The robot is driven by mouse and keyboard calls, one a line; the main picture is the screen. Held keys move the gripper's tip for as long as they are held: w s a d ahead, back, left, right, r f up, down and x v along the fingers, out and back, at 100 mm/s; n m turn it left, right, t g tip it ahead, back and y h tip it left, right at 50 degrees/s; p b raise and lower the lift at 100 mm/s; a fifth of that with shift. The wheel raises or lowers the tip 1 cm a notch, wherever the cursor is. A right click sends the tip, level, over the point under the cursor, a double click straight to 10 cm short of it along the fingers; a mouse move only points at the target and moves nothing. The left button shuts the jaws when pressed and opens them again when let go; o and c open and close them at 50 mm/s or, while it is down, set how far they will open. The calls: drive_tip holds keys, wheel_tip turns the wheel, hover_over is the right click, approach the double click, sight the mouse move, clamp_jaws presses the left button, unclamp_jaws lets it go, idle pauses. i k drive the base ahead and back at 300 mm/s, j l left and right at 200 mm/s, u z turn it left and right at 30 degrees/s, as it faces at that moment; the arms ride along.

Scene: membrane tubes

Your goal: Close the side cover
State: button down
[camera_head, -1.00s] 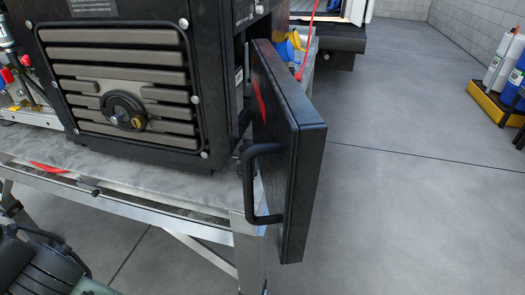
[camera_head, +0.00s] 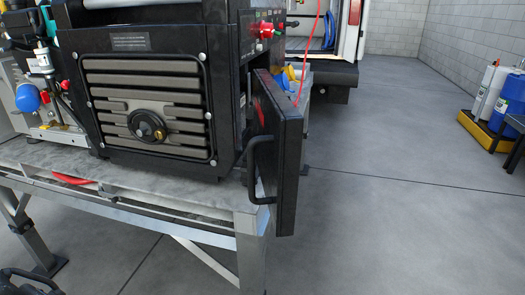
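The side cover (camera_head: 290,165) is a black panel standing open at the right side of the black machine (camera_head: 225,100). It sticks out past the machine's front corner and beyond the table edge. A black bar handle (camera_head: 252,172) is on its left face. A gap shows between the cover and the machine's side. A dark part of my arm shows at the bottom left corner. My gripper's fingers cannot be made out, and nothing touches the cover or handle.
The machine stands on a grey metal table (camera_head: 200,195). A red cord (camera_head: 308,60) hangs behind the cover. Blue cylinders (camera_head: 510,105) stand in a yellow tray (camera_head: 480,132) at the far right. The grey floor (camera_head: 400,220) right of the cover is clear.

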sight(276, 143)
drive_tip(key=k+j, duration=0.1)
drive_tip(key=j, duration=1.6)
drive_tip(key=i, duration=0.45)
